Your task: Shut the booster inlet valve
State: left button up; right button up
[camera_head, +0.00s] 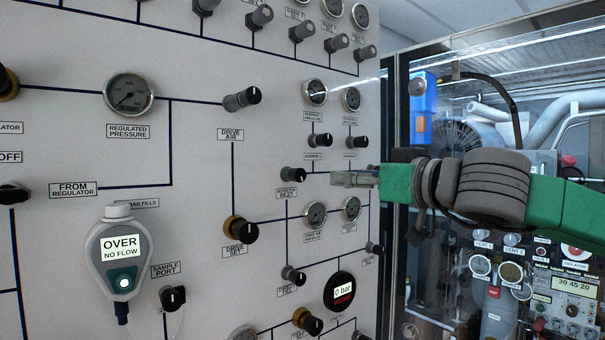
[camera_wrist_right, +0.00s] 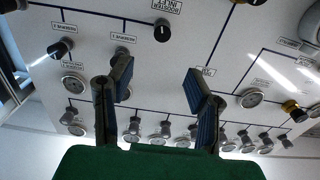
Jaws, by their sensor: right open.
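The booster inlet valve (camera_head: 293,175) is a small black knob on the white panel, above its "BOOSTER INLET" label. It also shows in the right wrist view (camera_wrist_right: 162,31), at the top middle, with a pale pointer mark. My right gripper (camera_head: 335,179) comes in from the right in the head view and its fingertips are just right of the knob, apart from it. In the right wrist view its two fingers (camera_wrist_right: 158,84) are spread with nothing between them, and the knob is beyond their tips. My left gripper is not in view.
Other knobs surround the valve, such as the drive air knob (camera_head: 242,99) and drive set knob (camera_head: 240,230). Small gauges (camera_head: 315,214) sit below and above right of it. A handheld meter (camera_head: 122,255) hangs lower left. A glass-fronted cabinet (camera_head: 400,200) stands to the right.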

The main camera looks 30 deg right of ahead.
aim_at(301, 175)
jog(key=w, duration=0.4)
jog(key=w+a+p, duration=0.1)
jog(key=w, duration=0.7)
jog(key=shift+w+a, duration=0.2)
jog(key=shift+w, duration=0.2)
jog(key=shift+w+d+f, duration=0.15)
jog(key=shift+w+d, duration=0.1)
jog(key=shift+w, duration=0.1)
jog(key=shift+a, duration=0.1)
jog(key=c, duration=0.7)
jog(key=shift+a, duration=0.15)
grip_shut()
